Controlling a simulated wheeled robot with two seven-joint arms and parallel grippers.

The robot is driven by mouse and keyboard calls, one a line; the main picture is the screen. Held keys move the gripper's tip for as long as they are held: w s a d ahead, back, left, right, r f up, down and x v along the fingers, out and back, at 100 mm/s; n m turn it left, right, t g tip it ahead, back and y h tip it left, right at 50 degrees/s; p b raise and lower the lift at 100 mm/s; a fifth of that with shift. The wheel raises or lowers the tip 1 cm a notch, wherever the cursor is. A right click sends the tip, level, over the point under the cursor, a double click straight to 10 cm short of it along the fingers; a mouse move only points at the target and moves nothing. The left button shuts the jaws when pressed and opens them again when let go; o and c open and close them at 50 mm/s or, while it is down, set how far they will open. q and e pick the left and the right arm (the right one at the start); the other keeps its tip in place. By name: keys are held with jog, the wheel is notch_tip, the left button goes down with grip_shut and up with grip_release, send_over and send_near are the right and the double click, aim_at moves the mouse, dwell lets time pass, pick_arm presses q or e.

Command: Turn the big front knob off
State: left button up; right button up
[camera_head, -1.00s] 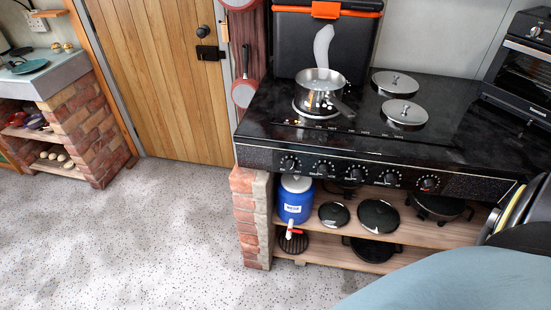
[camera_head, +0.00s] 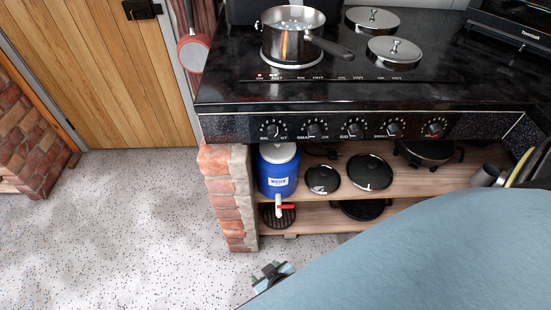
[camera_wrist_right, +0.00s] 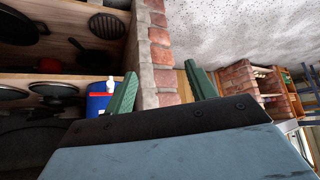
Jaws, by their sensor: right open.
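Several knobs, including the leftmost one (camera_head: 270,130), stand in a row on the front panel (camera_head: 220,127) of the black stove. Their labels are too small to tell for sure which one is the big front knob. A red light shows on the stovetop near the left burner, where a metal pot (camera_head: 292,36) stands. My right gripper (camera_head: 269,276) is low, above the floor, below and in front of the stove, partly hidden by my arm. In the right wrist view its green fingers (camera_wrist_right: 160,70) are apart and empty. My left gripper is not in view.
A brick pillar (camera_head: 225,195) holds the stove's left end. A blue water jug (camera_head: 277,172) with a tap, pans and black lids (camera_head: 370,172) sit on the shelves below. Lidded burners (camera_head: 394,50) are on top. The floor at left is clear.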

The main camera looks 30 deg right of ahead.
jog(key=w+r+m+t+h+b, duration=0.1)
jog(key=w+r+m+t+b, duration=0.2)
jog(key=w+r, duration=0.35)
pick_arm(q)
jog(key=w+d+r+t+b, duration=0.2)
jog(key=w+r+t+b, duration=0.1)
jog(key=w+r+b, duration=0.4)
pick_arm(e)
jog(key=m+t+h+b, duration=0.45)
jog(key=m+h, duration=0.35)
jog(key=m, duration=0.2)
send_near(275, 136)
jog(key=s+a+f, duration=0.1)
jog(key=s+a, duration=0.2)
jog(key=s, duration=0.1)
jog(key=shift+t, duration=0.25)
jog(key=x, duration=0.8)
jog(key=p+x, duration=0.1)
jog(key=x, duration=0.3)
jog(key=shift+s+d+r, duration=0.15)
jog(key=shift+d+r, duration=0.1)
jog(key=shift+r, duration=0.05)
jog(key=shift+w+d+h, duration=0.4)
jog(key=shift+w+d, duration=0.05)
jog(key=shift+w, duration=0.25)
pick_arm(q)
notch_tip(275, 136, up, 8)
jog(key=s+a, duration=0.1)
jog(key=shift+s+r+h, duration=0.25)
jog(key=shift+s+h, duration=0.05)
